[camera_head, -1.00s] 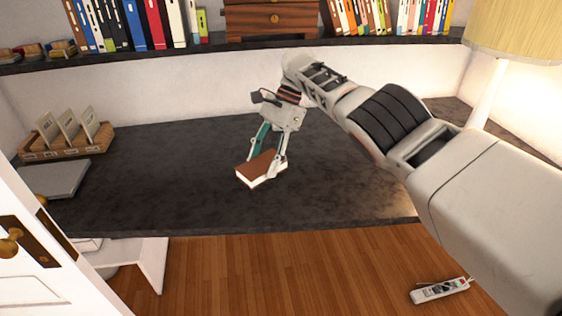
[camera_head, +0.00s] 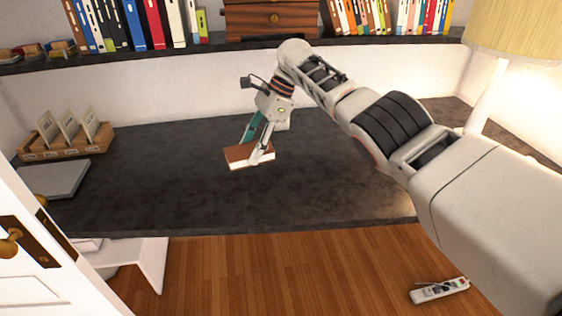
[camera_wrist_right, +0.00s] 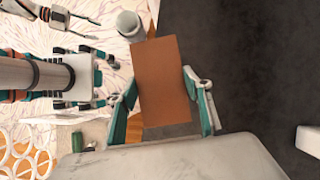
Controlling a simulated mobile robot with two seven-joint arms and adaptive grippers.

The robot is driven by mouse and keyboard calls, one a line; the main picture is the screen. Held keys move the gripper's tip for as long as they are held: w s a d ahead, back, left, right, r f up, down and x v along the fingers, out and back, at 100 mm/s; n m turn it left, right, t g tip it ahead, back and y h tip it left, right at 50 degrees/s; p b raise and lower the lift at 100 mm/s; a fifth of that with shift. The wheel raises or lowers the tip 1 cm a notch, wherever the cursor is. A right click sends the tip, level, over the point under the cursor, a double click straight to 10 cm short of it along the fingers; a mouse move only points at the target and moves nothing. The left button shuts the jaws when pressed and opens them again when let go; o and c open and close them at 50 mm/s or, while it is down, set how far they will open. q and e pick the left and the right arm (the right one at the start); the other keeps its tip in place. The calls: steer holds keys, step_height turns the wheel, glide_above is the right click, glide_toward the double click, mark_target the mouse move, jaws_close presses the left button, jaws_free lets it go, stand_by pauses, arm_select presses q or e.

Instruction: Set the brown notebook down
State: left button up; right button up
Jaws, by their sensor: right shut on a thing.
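The brown notebook (camera_head: 240,155) has a brown cover and white page edges. My right gripper (camera_head: 258,148) is shut on it over the dark desk top (camera_head: 330,185). In the head view I cannot tell whether its underside touches the desk. In the right wrist view the notebook (camera_wrist_right: 165,85) lies between the two teal-lined fingers of my right gripper (camera_wrist_right: 163,108), its brown cover facing the camera. The left gripper does not show in the head view; I cannot identify it surely in the wrist view.
A wooden card holder (camera_head: 65,145) and a flat grey closed item (camera_head: 55,180) are at the desk's left end. A lamp (camera_head: 515,30) stands at the right. A shelf (camera_head: 200,50) with books runs above. The desk around the notebook is clear.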

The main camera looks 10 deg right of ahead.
steer(key=shift+w+a+r+m+t, duration=0.3)
steer(key=shift+w+a+m, duration=0.15)
steer(key=shift+a+m, duration=0.1)
steer(key=shift+w+a, duration=0.15)
steer(key=shift+w+m, duration=0.1)
steer(key=shift+m, duration=0.15)
